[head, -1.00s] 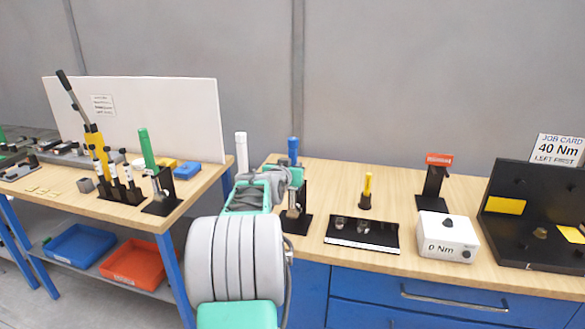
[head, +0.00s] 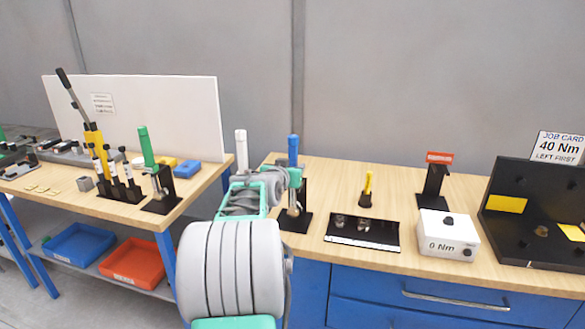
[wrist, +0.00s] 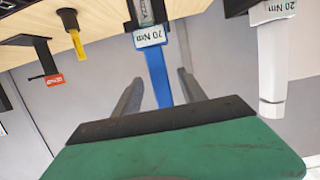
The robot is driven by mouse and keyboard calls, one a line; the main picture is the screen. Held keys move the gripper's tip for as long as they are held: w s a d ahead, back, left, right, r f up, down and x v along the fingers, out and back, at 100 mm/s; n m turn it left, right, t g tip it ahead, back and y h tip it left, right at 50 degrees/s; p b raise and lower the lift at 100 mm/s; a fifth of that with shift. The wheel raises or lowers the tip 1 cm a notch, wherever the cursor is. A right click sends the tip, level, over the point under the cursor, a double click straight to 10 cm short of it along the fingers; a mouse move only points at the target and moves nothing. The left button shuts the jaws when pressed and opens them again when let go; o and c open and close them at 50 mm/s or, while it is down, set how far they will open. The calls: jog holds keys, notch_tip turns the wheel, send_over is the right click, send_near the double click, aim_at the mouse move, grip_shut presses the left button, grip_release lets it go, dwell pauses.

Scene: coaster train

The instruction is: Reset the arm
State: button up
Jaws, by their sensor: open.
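My gripper (wrist: 157,92) is open in the wrist view, its two grey fingers apart. The blue handle (wrist: 160,75) of the wrench tagged 70 Nm (wrist: 150,37) appears between or beyond the fingers; I cannot tell whether it touches them. In the head view my arm (head: 235,260) reaches up from the bottom centre, and its end hides the gripper. The blue-handled wrench (head: 293,148) stands upright in a black holder just right of the arm's end. A white-handled wrench (head: 240,145) shows behind the arm; it also shows in the wrist view (wrist: 272,60), tagged 20 Nm.
On the right bench are a yellow-handled driver (head: 367,185), a black tray (head: 350,240), a 0 Nm box (head: 447,235), a red-topped stand (head: 434,180) and a black fixture (head: 515,225). A green-handled wrench (head: 146,147) stands on the left bench. Blue (head: 78,243) and red (head: 133,262) bins sit below.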

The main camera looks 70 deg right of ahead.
jog(key=w+b+v, duration=0.1)
jog(key=v, duration=0.5)
jog(key=s+a+f+n+y, duration=0.1)
jog(key=a+f+y, duration=0.4)
jog(key=f, duration=0.7)
jog(key=s+a+f+n+g+y, duration=0.1)
jog(key=a+f+n+y, duration=0.15)
jog(key=a+f, duration=0.5)
jog(key=s+a+f+n+g+y, duration=0.15)
jog(key=a+f+y, duration=0.25)
jog(key=a, duration=0.7)
jog(key=w+a+r+n+t+y, duration=0.1)
jog(key=w+a+r+n, duration=0.1)
jog(key=a, duration=0.9)
jog(key=w+a+r+n+t+y+p, duration=0.1)
jog(key=w+a+r+n, duration=0.2)
jog(key=a, duration=0.9)
jog(key=w+a+r+n+t+y+p, duration=0.1)
jog(key=a+n, duration=0.5)
jog(key=a, duration=0.6)
jog(key=shift+w+a+r+y, duration=0.2)
jog(key=shift+w+r+y, duration=0.15)
jog(key=shift+w+r, duration=0.5)
jog(key=shift+w+f, duration=0.1)
jog(key=shift+f, duration=0.05)
